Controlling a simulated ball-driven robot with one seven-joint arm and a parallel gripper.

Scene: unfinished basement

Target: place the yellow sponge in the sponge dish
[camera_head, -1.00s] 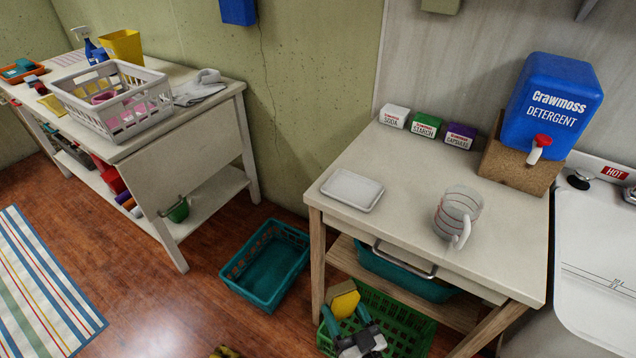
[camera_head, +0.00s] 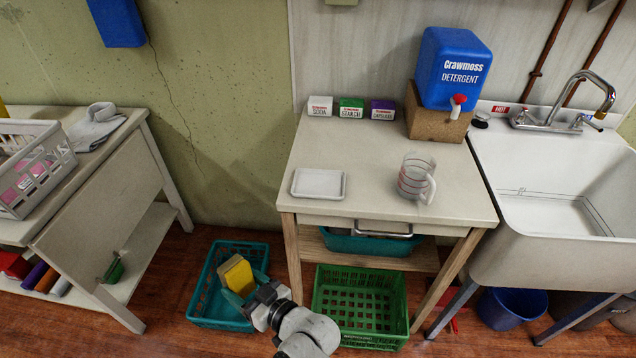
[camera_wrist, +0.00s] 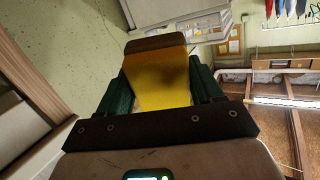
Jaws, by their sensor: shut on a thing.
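The yellow sponge (camera_head: 237,275) has a brown layer on one face. My gripper (camera_head: 246,286) is shut on it and holds it tilted, below the tabletop level and in front of the teal basket in the head view. In the wrist view the sponge (camera_wrist: 163,80) sits between the two green fingers of my gripper (camera_wrist: 162,92). A shallow white rectangular dish (camera_head: 319,184), which looks like the sponge dish, lies empty on the left part of the table (camera_head: 370,155). The sponge is apart from the dish, to its lower left in the picture.
A measuring cup (camera_head: 413,180) stands right of the dish. Small boxes (camera_head: 351,108) and a blue detergent dispenser (camera_head: 452,70) are at the table's back. A teal basket (camera_head: 205,322) and green crate (camera_head: 360,335) are low down. A sink (camera_head: 550,190) adjoins on the right.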

